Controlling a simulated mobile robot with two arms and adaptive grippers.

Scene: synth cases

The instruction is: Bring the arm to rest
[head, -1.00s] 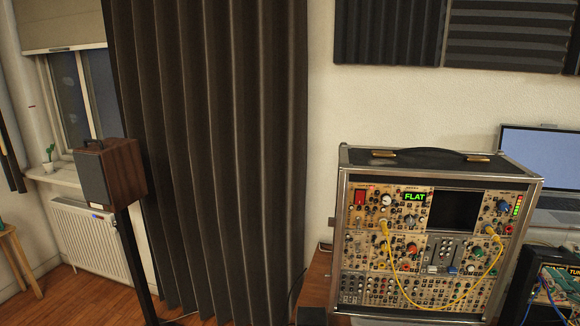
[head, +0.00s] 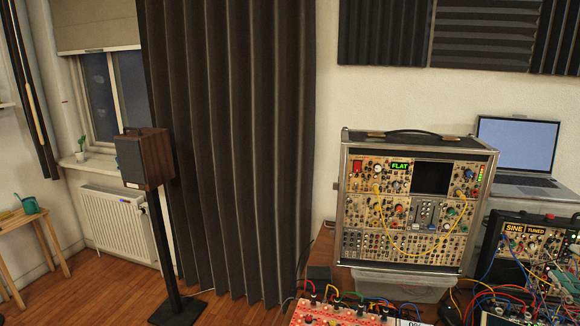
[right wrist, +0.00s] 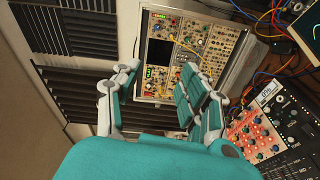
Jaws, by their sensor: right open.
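My right gripper (right wrist: 160,82) shows in the right wrist view, with teal and pale grey fingers spread apart and nothing between them. Beyond the fingers is the modular synth case (right wrist: 190,38), tilted in this view and partly covered by the fingers. In the head view the same synth case (head: 410,212) stands upright, with a yellow cable plugged into its front and a green "FLAT" display. The gap between fingers and case is hard to judge. Neither gripper shows in the head view, and my left gripper is in no view.
A red synth module (head: 335,314) and a black "SINE TUNED" case (head: 530,240) with several cables sit at the lower right. An open laptop (head: 517,150) is behind. A speaker (head: 145,158) on a stand is by the curtain (head: 230,150). Wooden floor (head: 110,290) shows at the lower left.

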